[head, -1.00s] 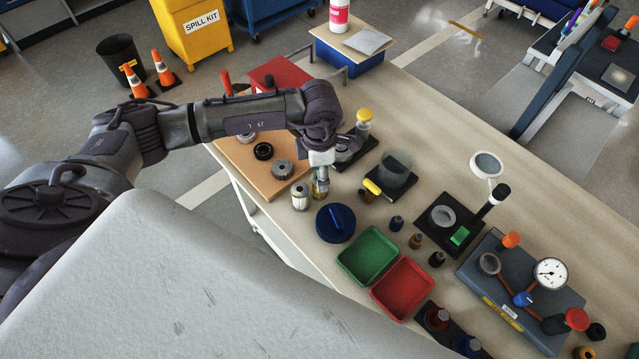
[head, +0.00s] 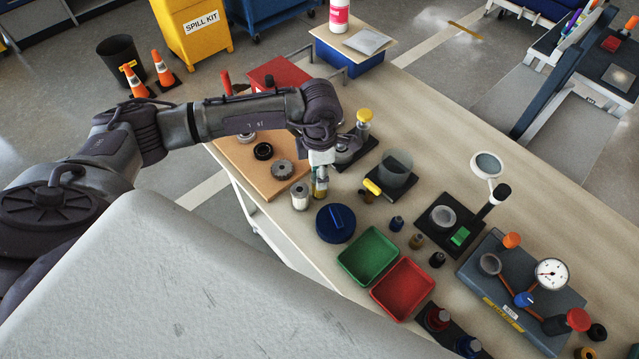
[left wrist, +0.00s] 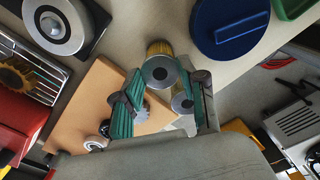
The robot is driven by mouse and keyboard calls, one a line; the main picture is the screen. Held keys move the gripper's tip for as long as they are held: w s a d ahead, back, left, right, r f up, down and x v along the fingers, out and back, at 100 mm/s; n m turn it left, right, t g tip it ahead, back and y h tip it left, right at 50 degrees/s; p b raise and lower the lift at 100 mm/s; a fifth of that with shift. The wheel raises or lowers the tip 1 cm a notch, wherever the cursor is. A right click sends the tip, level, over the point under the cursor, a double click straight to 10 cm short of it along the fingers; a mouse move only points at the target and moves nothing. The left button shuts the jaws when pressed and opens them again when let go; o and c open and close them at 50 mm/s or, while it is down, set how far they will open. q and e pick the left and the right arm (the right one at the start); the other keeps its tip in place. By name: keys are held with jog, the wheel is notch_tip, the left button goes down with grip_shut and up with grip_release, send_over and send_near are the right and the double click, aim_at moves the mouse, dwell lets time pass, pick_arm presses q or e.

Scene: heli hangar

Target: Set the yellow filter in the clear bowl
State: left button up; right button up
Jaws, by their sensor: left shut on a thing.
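The yellow filter (head: 320,189) is a pleated cylinder with a metal end cap, seen end-on in the left wrist view (left wrist: 160,67). My left gripper (head: 319,176) is above it in the head view, its fingers (left wrist: 170,78) shut on it. The fingers hide part of its side, and I cannot tell whether it touches the table. A second, paler filter (head: 300,196) stands close beside it; it also shows in the left wrist view (left wrist: 183,101). The clear bowl (head: 396,167) stands to the right on a dark base, apart from the gripper. My right gripper is not seen.
A blue round lid (head: 335,223) lies just in front of the filter. Green (head: 368,255) and red (head: 402,287) trays are nearer. A wooden board (head: 263,180) with round parts is left. A yellow-capped jar (head: 363,122) stands behind.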

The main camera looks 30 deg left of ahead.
pick_arm(q)
jog(key=shift+r+p, duration=1.85)
jog(key=shift+r, duration=1.1)
jog(key=shift+r, duration=0.1)
